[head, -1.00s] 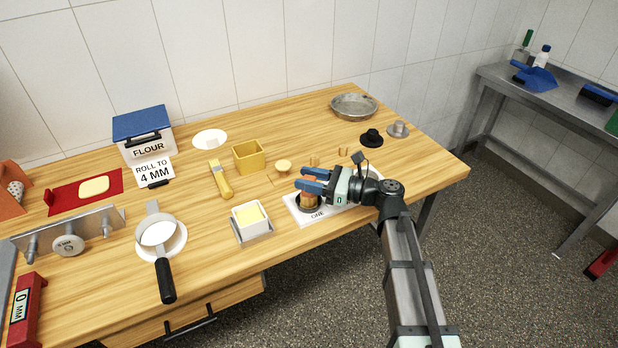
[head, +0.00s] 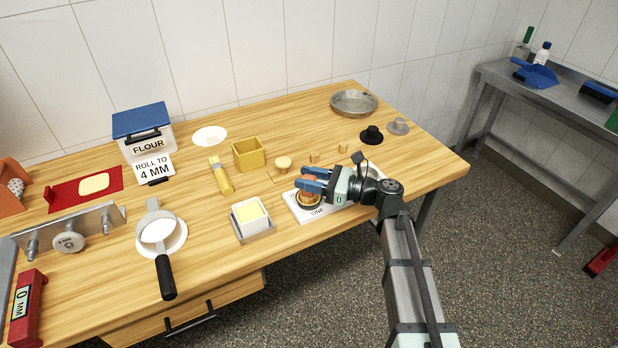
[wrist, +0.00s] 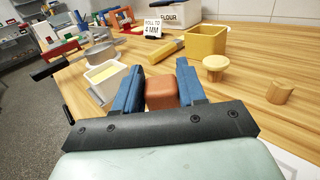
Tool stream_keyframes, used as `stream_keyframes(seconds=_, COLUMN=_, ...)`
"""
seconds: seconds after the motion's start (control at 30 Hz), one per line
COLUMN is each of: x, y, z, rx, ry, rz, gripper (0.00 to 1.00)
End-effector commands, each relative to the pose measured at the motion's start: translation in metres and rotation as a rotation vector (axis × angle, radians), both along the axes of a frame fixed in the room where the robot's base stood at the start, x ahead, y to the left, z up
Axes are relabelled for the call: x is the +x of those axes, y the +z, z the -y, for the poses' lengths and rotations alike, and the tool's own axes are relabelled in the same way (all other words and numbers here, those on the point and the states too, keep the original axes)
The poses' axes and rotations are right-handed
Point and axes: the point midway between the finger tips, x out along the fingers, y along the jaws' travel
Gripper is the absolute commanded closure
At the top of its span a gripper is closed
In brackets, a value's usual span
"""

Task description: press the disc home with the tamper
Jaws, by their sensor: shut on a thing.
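My gripper (head: 314,183) is shut on a reddish-brown block (wrist: 161,92), which sits between its blue fingers in the wrist view. It looks like the tamper's grip, but its lower part is hidden there. In the head view the gripper is over a dark round ring (head: 308,201) on a white board (head: 328,208) marked "ONE". The held piece stands in or just above this ring; I cannot tell if it touches. No disc can be made out clearly inside the ring.
A white tub of yellow stuff (head: 250,214) stands left of the board. A yellow box (head: 248,153) and a wooden mushroom-shaped piece (head: 283,163) are behind it. A black knobbed piece (head: 371,134) and a metal pan (head: 354,103) are at the back right. The front right wood is clear.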

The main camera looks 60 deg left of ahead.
Motion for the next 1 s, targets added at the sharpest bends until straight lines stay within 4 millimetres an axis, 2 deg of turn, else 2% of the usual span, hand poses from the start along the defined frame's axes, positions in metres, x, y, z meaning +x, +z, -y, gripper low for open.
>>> stream_keyframes(seconds=0.27, x=0.000, y=-0.002, z=0.000, rx=-0.004, ry=0.000, rz=0.003, gripper=0.99)
stream_keyframes(seconds=0.6, x=0.000, y=0.018, z=0.000, rx=-0.001, ry=0.000, rz=0.003, gripper=0.99)
stream_keyframes(seconds=1.0, x=0.005, y=0.020, z=0.002, rx=0.001, ry=-0.003, rz=0.006, gripper=0.99)
